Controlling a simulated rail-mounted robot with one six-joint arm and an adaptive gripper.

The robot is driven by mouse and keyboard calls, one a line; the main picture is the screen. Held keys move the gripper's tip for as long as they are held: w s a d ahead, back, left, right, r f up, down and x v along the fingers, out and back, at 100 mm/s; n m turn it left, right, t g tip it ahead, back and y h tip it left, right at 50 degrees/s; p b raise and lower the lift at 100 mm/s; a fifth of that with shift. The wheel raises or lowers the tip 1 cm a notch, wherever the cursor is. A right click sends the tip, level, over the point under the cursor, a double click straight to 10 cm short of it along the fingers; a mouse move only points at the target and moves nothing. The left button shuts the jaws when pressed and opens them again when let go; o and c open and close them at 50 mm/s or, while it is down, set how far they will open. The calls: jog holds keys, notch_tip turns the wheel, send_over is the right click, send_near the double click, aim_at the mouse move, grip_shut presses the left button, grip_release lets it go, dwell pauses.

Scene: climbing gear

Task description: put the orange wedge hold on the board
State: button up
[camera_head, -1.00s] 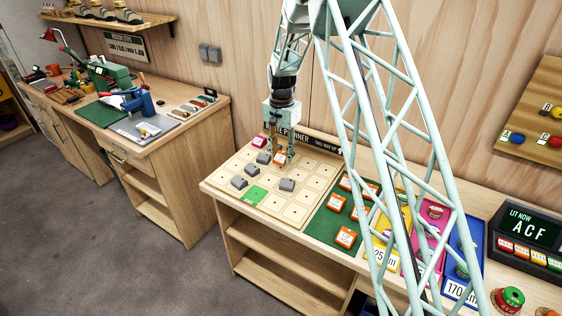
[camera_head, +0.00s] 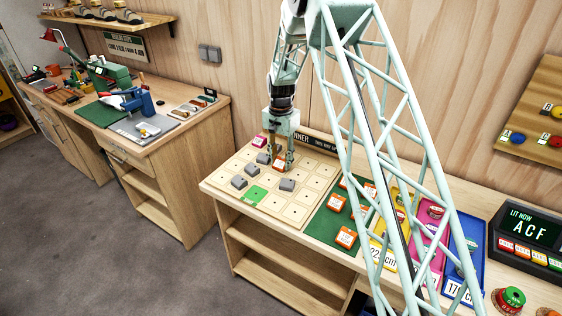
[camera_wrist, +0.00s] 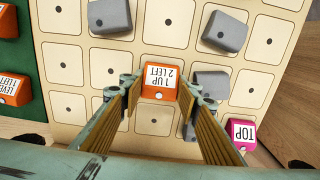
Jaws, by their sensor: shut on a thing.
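The orange wedge hold (camera_wrist: 158,82), marked "1 UP 2 LEFT", is between the fingers of my gripper (camera_wrist: 158,92) in the wrist view. The fingers press its two sides. In the head view the hold (camera_head: 279,162) shows small between the fingertips of my gripper (camera_head: 279,160), at the board (camera_head: 294,211). The board is pale with squares and dots. I cannot tell whether the hold rests on the board or is just above it. Grey holds (camera_wrist: 224,32) stand around it, and a pink "TOP" hold (camera_wrist: 240,132) is to its lower right in the wrist view.
A green start tile (camera_head: 254,195) lies at the board's front. A green mat (camera_head: 323,231) to the right bears several other orange holds (camera_head: 345,237). Yellow, pink and blue trays stand farther right. Several board squares are bare.

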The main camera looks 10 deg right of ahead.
aim_at(281, 160)
jog(key=shift+f, duration=0.15)
jog(key=o, duration=0.6)
jog(key=shift+c, duration=0.2)
notch_tip(281, 160, up, 12)
jog(key=shift+p, duration=0.4)
jog(key=shift+r, duration=0.25)
dwell(0.6)
